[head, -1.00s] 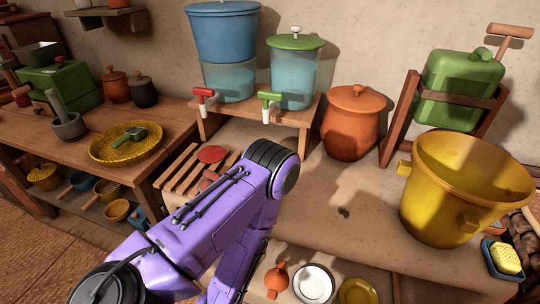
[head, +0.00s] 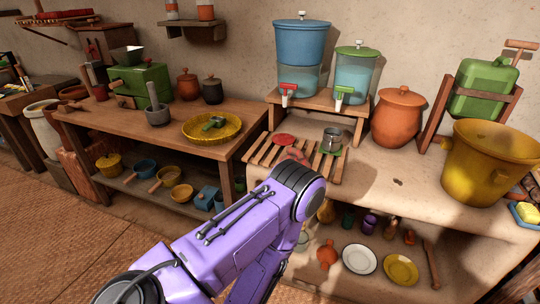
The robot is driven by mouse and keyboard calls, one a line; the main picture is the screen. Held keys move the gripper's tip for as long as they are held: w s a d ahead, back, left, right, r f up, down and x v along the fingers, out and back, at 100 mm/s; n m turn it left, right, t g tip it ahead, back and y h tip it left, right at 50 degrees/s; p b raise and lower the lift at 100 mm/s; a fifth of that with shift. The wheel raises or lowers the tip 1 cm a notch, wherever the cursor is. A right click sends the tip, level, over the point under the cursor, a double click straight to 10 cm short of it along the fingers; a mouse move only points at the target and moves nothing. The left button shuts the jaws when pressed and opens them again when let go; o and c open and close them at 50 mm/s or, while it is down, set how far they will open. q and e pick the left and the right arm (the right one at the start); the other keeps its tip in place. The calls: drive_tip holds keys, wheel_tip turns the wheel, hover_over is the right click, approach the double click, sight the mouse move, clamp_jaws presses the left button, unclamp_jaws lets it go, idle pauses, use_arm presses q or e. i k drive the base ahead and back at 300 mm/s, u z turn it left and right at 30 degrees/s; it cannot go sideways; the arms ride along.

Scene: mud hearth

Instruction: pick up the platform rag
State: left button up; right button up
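I cannot make out a rag for certain. A slatted wooden rack (head: 262,153) lies on the clay platform (head: 385,185), with a red disc (head: 284,139), a metal cup (head: 332,137) and a small reddish thing on it that my arm partly covers. Something flat and green shows under the cup, too small to tell. One purple arm of mine rises from the bottom and bends in front of the platform's left end. Its gripper is out of sight below, and my other gripper is not in view.
Blue (head: 301,45) and green-lidded (head: 353,75) water dispensers stand on a wooden stand behind the rack. A clay pot (head: 398,117) and a yellow bucket (head: 487,160) stand to the right. A wooden table (head: 110,125) holds a yellow woven tray (head: 230,126). Bowls fill lower shelves.

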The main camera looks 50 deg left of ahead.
sight(296, 154)
drive_tip(key=k, duration=0.15)
drive_tip(key=u, duration=1.35)
